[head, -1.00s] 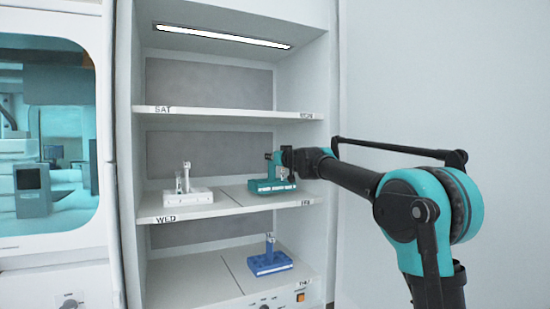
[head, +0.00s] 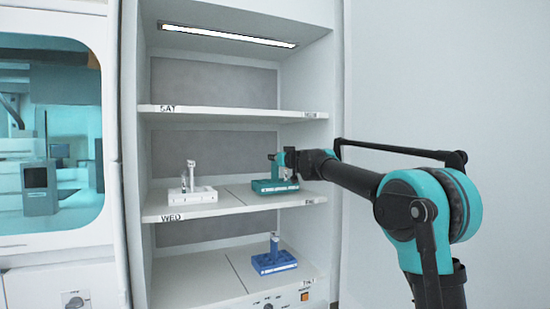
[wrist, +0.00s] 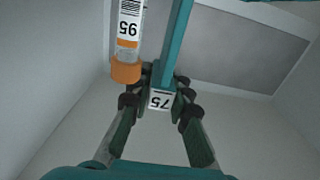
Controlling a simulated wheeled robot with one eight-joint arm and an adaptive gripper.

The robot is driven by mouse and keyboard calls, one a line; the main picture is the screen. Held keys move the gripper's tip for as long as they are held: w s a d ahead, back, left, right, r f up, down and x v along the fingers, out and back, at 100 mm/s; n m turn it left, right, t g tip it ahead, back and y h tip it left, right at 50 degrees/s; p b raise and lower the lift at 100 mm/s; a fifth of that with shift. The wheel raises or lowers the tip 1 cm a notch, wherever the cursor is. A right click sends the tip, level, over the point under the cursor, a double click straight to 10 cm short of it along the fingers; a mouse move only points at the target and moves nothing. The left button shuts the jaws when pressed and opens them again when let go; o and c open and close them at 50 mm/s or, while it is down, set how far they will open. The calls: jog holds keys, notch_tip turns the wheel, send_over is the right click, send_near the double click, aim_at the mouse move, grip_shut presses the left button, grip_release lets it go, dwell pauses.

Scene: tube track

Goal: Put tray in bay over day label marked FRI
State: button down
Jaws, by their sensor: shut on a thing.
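The teal tray (head: 275,187) is in the right bay of the middle shelf, over a small edge label (head: 309,201) that appears to read FRI. I cannot tell whether its base touches the shelf. My gripper (head: 291,158) is shut on the tray's upright teal handle (wrist: 176,40), reaching in from the right. In the wrist view, a tube with an orange cap (wrist: 126,71) shows beside the handle, marked 95 upside down. A plate marked 75 (wrist: 161,100) shows between the fingers.
A white tray (head: 192,195) stands in the left middle bay, over WED (head: 171,217). A blue tray (head: 273,262) stands at the bottom right. The top shelf (head: 230,112) is empty, with SAT at its left. The cabinet's right wall (head: 322,150) is close to my gripper.

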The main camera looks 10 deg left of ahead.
jog(key=shift+f, duration=0.45)
dwell(0.5)
jog(key=c, duration=1.3)
grip_release()
jog(key=shift+c, duration=0.2)
jog(key=shift+s, duration=0.1)
jog(key=v, duration=1.2)
